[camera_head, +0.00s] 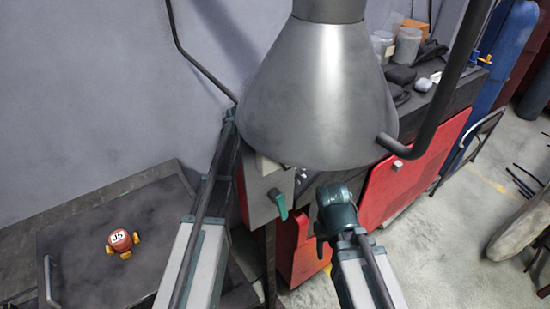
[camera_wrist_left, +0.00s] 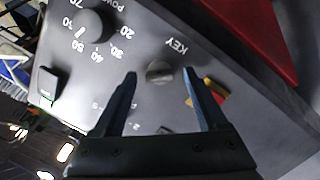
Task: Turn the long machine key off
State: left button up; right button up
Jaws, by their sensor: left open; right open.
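In the left wrist view, a small grey round key knob (camera_wrist_left: 159,72) sits on a dark panel, below the upside-down word KEY. My left gripper (camera_wrist_left: 160,75) is open, with one finger on each side of the knob. Gaps show between the fingers and the knob in the picture; how far the tips are from the panel I cannot tell. In the head view the metal hood hides the key and my left gripper; only the left arm shows. My right gripper (camera_head: 335,195) is open and empty, in front of the red cabinet and right of the hanging teal handle.
A large metal hood (camera_head: 318,95) hangs over the machine. A black power dial (camera_wrist_left: 90,25) and a red-and-yellow part (camera_wrist_left: 213,91) flank the key.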

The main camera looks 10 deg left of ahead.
pick_arm(q)
jog(key=shift+w+d+f, duration=0.1)
jog(key=shift+d+f, duration=0.05)
jog(key=shift+f, duration=0.1)
grip_shut()
dwell(0.3)
jog(key=n+b, duration=0.1)
jog(key=n, duration=0.3)
jog(key=shift+f+n+h, duration=0.1)
jog(key=shift+n+h, duration=0.2)
jog(key=shift+h, duration=0.1)
jog(key=n, duration=0.2)
jog(key=n+b, duration=0.1)
jog(key=n, duration=0.2)
jog(key=shift+t+h, duration=0.3)
jog(key=shift+h, duration=0.1)
jog(key=shift+n, duration=0.4)
